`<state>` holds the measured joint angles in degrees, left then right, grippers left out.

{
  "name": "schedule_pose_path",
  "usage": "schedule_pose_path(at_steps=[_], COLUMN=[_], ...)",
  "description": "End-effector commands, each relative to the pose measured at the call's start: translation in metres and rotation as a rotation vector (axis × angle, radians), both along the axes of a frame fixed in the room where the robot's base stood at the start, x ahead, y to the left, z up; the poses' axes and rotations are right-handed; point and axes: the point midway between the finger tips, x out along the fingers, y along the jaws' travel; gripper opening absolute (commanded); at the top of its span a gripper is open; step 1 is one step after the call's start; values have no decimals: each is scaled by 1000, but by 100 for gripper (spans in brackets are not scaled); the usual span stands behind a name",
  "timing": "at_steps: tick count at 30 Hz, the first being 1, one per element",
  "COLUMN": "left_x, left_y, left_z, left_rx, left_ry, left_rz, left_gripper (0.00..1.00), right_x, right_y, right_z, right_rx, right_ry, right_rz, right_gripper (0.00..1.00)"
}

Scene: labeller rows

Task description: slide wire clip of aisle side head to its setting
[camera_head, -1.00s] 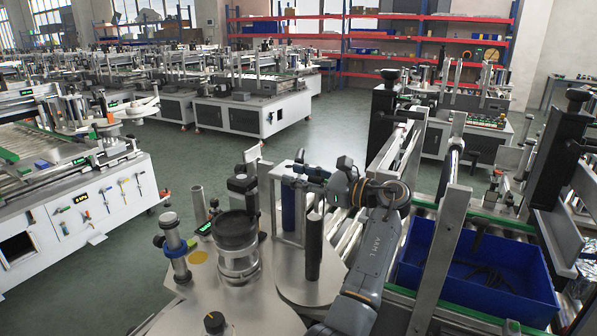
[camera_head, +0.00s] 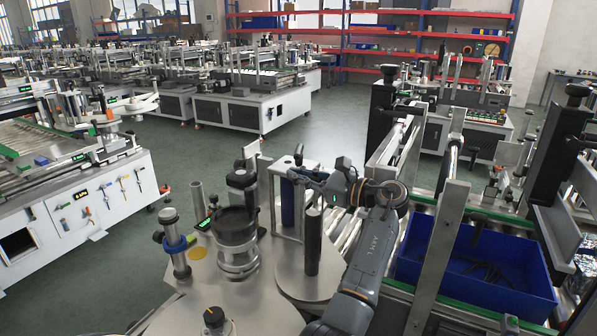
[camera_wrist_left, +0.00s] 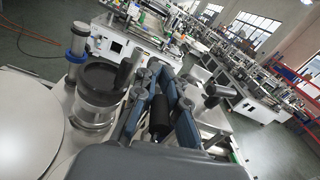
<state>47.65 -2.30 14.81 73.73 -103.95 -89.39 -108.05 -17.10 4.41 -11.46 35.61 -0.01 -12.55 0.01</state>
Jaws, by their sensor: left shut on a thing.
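The aisle side head is a steel plate assembly with posts (camera_head: 313,240), a blue roller (camera_head: 287,203) and a round disc (camera_head: 318,282). My left gripper (camera_head: 300,176) reaches in from the right at the top of this head, just above the blue roller. It is shut on a small part there, which I take to be the wire clip; the fingers hide most of it. In the left wrist view the two blue-grey fingers (camera_wrist_left: 157,80) come close together at their tips, with a black roller (camera_wrist_left: 160,118) showing between their bases. My right gripper is not in view.
A dark-capped glass-like cylinder (camera_head: 236,235) and a blue-collared post (camera_head: 177,245) stand left of the head. A blue bin (camera_head: 478,265) with dark parts is right of my arm. Conveyor rails (camera_head: 402,150) run behind my gripper. The floor aisle at left is clear.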

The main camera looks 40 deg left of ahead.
Motion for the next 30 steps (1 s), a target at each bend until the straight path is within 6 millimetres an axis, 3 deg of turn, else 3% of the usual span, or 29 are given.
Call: schedule_pose_path(at_steps=[3,6,16,17,20,30], left_x=[0,0,-1,-1,0,0], left_y=[0,0,-1,-1,-1,-2], left_z=[-25,-38,-45,-45,-44,-42], left_rx=[-1,0,-4,-5,-5,-2], left_ry=[7,4,5,5,5,3], left_rz=[1,0,2,1,1,0], left_gripper=[0,0,0,12,33,34], right_x=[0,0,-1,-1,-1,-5], right_y=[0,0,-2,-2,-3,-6], right_z=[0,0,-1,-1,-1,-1], right_rx=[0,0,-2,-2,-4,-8], right_ry=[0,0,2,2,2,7], right_rz=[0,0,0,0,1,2], right_gripper=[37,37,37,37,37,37])
